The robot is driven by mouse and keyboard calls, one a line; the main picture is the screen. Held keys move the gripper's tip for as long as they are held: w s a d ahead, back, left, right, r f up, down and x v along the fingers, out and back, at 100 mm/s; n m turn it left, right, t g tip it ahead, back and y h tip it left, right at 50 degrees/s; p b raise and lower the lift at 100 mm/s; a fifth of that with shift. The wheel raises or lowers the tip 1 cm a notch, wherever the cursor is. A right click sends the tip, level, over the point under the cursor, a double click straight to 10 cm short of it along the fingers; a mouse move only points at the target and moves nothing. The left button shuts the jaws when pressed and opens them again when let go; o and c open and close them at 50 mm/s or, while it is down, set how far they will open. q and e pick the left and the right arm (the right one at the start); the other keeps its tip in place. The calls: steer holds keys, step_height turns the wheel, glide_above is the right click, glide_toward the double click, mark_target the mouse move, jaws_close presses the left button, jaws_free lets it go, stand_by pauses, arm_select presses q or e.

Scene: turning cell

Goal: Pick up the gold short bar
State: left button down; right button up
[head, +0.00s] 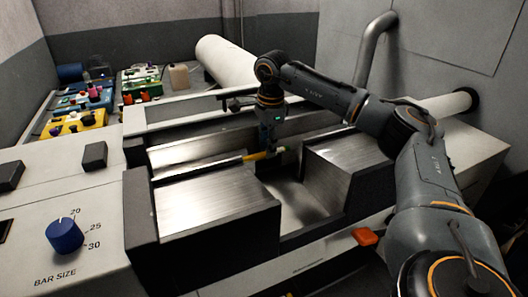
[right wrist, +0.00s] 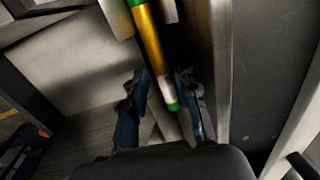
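In the right wrist view the gold bar (right wrist: 149,40) runs from the top edge down to a white and green tip. My right gripper (head: 275,143) is over the bar's right end, pointing down. In the right wrist view its two blue-dark fingers (right wrist: 161,88) stand apart, one on each side of the bar's end, with gaps visible. I cannot tell how far above the bar they are. My left gripper is not in view.
Metal blocks (head: 215,200) stand in front of the bar and to its right (head: 345,165). A blue bar-size knob (head: 65,236) is on the front left panel. An orange piece (head: 365,236) is on the front edge.

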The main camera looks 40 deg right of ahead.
steer(key=shift+w+d+f, duration=0.1)
steer(key=shift+w+f, duration=0.05)
steer(key=shift+f, duration=0.55)
jaws_close()
steer(key=shift+r, duration=0.1)
